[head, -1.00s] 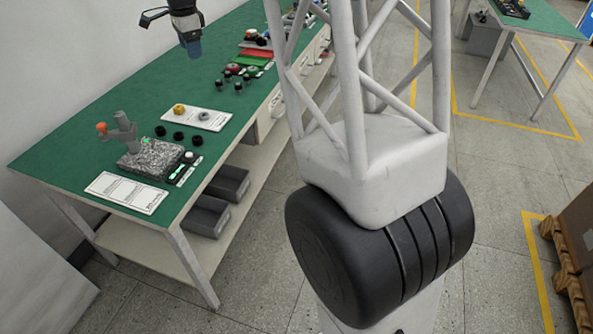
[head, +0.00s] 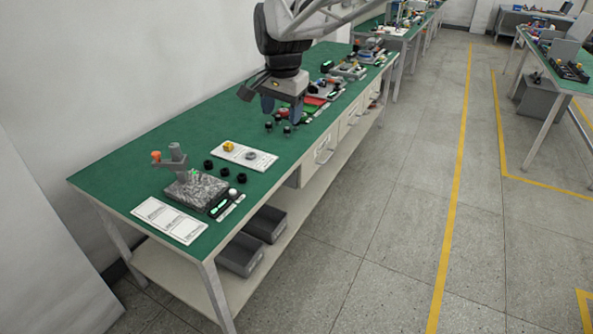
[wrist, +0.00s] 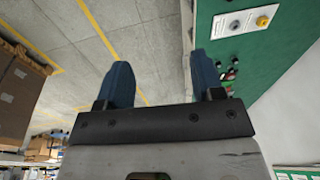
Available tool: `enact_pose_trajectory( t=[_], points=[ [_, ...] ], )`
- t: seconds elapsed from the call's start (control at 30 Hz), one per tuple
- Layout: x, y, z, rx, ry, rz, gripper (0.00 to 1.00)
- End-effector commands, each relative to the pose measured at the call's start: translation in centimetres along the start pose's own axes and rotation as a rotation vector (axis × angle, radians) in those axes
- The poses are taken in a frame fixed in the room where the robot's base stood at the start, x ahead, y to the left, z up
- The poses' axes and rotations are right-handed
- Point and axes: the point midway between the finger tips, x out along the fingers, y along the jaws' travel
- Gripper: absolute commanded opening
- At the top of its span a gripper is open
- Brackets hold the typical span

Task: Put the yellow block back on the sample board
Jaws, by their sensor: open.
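The yellow block (head: 228,147) sits on the left end of the white sample board (head: 266,161) in the head view, beside a grey ring (head: 251,156). In the wrist view the yellow block (wrist: 262,21) and the board (wrist: 247,16) show at the upper right. My gripper (head: 281,108) is open and empty, with blue fingers pointing down. In the head view it appears above and to the right of the board. In the wrist view my gripper (wrist: 161,68) has clear space between its fingers, and floor shows behind them.
A speckled stone base (head: 196,192) with a grey stand stands left of the board. Several black round pieces (head: 225,172) lie between them. A printed sheet (head: 168,219) lies at the near table edge. Coloured items crowd the green table (head: 130,176) further back.

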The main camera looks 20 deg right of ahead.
Motion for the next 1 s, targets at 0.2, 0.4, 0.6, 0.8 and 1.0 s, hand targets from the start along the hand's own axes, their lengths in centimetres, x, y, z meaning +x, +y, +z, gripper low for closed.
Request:
enact_pose_trajectory(
  t=[0.2,0.4,0.6,0.8,1.0],
  points=[
    [-0.5,4.6,3.5,-0.14,0.013,-0.01,0.61],
    [-0.4,8.6,6.7,-0.271,0.024,-0.015,0.61],
    [0.1,12.4,9.9,-0.402,0.037,-0.02,0.61],
    [1.0,16.2,13.2,-0.532,0.051,-0.023,0.61],
    [2.3,19.8,16.2,-0.657,0.064,-0.023,0.61]
  ],
)
